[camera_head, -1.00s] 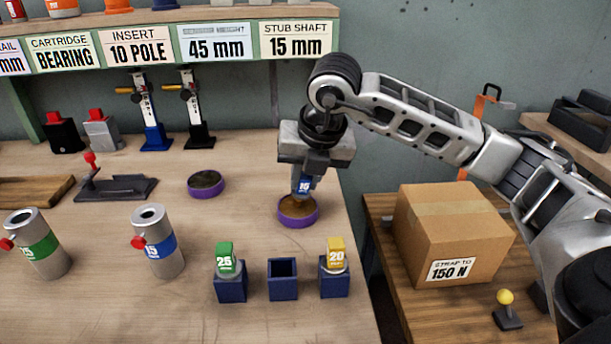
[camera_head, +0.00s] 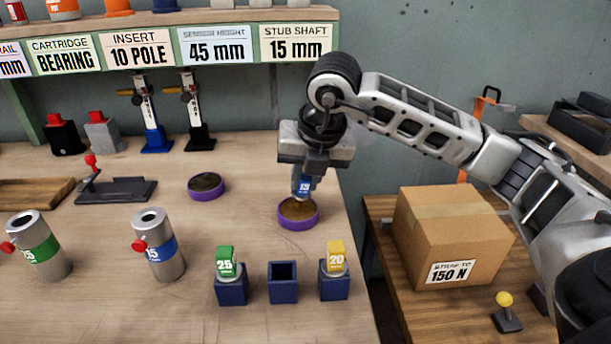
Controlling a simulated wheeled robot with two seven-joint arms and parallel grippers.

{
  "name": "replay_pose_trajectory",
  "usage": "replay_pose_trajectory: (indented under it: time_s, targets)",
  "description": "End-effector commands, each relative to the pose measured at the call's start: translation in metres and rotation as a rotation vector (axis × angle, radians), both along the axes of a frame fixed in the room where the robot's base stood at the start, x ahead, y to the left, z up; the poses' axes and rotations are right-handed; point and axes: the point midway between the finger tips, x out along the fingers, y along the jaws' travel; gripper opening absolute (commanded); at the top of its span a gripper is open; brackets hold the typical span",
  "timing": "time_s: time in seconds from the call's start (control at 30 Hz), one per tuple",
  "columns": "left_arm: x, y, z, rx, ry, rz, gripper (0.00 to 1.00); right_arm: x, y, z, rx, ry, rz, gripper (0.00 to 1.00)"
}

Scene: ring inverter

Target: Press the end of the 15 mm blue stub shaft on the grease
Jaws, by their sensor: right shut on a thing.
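My right gripper (camera_head: 304,176) points down over the near purple-rimmed dish of brown grease (camera_head: 298,212). It is shut on the blue 15 mm stub shaft (camera_head: 303,187), held about upright with a white number on its blue part. The shaft's lower end is at the back part of the dish; I cannot tell whether it touches the grease. A second purple dish (camera_head: 206,187), with darker contents, sits further left. My left gripper is not in view.
Blue holders in front carry a green 25 piece (camera_head: 226,262) and a yellow 20 piece (camera_head: 335,258); the middle holder (camera_head: 283,283) is empty. Two metal cylinders (camera_head: 158,246) stand at left. A cardboard box (camera_head: 452,237) sits on the right table.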

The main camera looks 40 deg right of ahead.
Motion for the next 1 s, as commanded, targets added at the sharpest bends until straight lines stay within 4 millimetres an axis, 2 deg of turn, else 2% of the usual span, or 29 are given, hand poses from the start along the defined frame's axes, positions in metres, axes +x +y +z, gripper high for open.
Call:
replay_pose_trajectory:
  time_s: [0.1,0.63,1.0]
  targets:
    - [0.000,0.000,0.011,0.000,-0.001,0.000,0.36,0.001,0.000,0.015,0.001,-0.005,-0.001,0.00]
    - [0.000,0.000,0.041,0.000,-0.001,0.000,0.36,0.001,-0.001,0.059,0.000,-0.008,-0.002,0.00]
    - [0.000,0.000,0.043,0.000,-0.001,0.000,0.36,0.001,-0.001,0.063,0.000,-0.008,-0.002,0.00]
